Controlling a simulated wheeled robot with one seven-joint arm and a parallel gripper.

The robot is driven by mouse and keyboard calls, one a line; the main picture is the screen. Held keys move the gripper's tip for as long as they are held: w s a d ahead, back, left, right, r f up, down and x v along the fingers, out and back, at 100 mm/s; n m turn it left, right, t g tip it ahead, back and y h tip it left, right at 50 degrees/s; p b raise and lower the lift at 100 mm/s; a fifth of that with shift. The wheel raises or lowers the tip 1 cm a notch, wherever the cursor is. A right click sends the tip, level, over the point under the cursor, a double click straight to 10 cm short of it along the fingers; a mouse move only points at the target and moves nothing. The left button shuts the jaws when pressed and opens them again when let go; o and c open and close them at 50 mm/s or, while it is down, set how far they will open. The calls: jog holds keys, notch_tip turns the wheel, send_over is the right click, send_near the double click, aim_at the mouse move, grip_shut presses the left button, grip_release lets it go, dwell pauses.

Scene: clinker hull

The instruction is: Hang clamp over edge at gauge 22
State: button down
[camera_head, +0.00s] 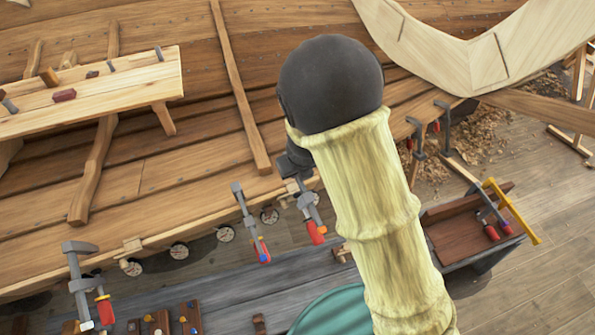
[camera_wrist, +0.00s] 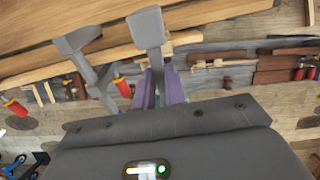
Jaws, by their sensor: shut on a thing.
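My gripper (camera_wrist: 160,86), with purple fingers, is shut on a grey clamp (camera_wrist: 148,30) in the wrist view. The clamp's head overlaps the pale plank edge in the picture; I cannot tell if it touches. In the head view the held clamp (camera_head: 311,218), with a red handle, shows beside my arm at the hull's lower edge (camera_head: 205,222); my fingers are hidden there. Round gauge discs (camera_head: 225,234) line the space below the edge. Their numbers are too small to read, so I cannot pick out gauge 22.
A second clamp (camera_head: 248,218) hangs just left of the held one, also close in the wrist view (camera_wrist: 84,52). Another clamp (camera_head: 78,283) is far left, and two more (camera_head: 416,138) are at right. A tool box (camera_head: 470,225) stands at right. A plank bench (camera_head: 100,88) is upper left.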

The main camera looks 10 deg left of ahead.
jog(key=b, duration=0.4)
send_near(294, 185)
jog(key=shift+w+a+f, duration=0.2)
jog(key=shift+w+f, duration=0.2)
jog(key=shift+f, duration=0.15)
jog(key=shift+b+x, duration=0.55)
jog(key=shift+x, duration=1.55)
jog(key=shift+w+a+f, duration=0.1)
jog(key=shift+f, duration=0.1)
jog(key=shift+f, duration=0.1)
jog(key=c, duration=1.4)
grip_release()
jog(key=shift+s+d, duration=0.2)
jog(key=shift+o, duration=0.2)
jog(key=p+v, duration=0.3)
jog(key=v, duration=1.4)
jog(key=shift+r, duration=0.25)
jog(key=shift+d, duration=0.15)
